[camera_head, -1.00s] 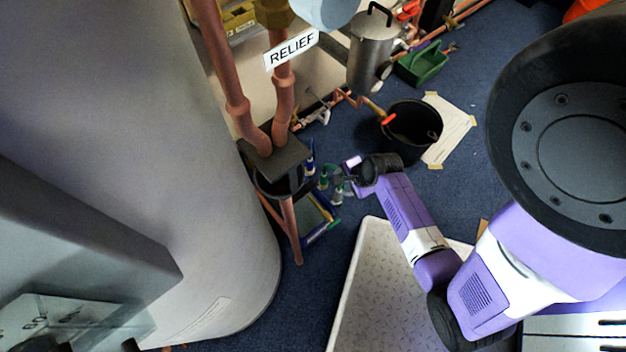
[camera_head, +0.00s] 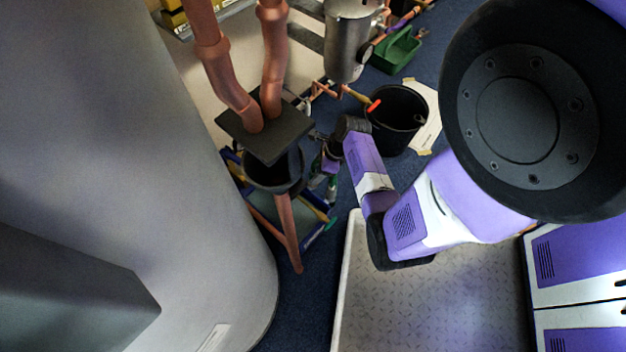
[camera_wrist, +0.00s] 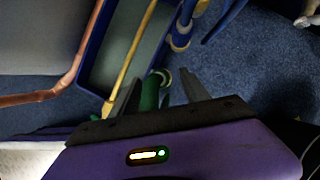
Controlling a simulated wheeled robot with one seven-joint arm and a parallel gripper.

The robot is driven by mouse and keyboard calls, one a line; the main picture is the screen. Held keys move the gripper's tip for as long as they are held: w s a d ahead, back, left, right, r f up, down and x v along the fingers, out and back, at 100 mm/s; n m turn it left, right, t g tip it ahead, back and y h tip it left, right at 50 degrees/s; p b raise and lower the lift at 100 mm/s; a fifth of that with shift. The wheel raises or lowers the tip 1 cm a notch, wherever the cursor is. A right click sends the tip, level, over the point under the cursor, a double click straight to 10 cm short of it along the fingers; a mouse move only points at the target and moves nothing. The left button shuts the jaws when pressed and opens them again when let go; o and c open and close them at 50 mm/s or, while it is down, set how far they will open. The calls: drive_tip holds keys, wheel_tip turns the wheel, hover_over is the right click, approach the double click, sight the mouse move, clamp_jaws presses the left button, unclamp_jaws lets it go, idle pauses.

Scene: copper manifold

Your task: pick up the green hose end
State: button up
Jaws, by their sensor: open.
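The green hose end (camera_wrist: 153,90) shows in the wrist view as a curved green piece, seen between my gripper's two dark fingers. Its lower part is hidden behind the gripper body. My gripper (camera_wrist: 160,88) is open, with one finger on each side of the green piece in the picture. I cannot tell whether either finger touches it. In the head view my gripper (camera_head: 326,162) is small and partly dark, beside the black funnel-like vessel. A green bit (camera_head: 331,188) shows just below it there.
Copper pipes (camera_head: 287,235) and a dark square plate (camera_head: 265,128) stand just left of my gripper. A blue-edged frame (camera_wrist: 88,48) lies close by in the wrist view. A black bucket (camera_head: 398,132) stands to the right. A pale textured platform (camera_head: 440,300) is in front.

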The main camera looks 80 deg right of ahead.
drive_tip(key=x, duration=0.2)
drive_tip(key=shift+w+f+b, duration=0.15)
drive_tip(key=shift+f+b, duration=0.1)
drive_tip(key=shift+b, duration=0.15)
drive_tip(key=shift+c, duration=0.2)
clamp_jaws()
drive_tip(key=shift+r, duration=0.2)
wheel_tip(320, 180, up, 20)
drive_tip(key=p, duration=0.9)
drive_tip(key=shift+f, duration=0.15)
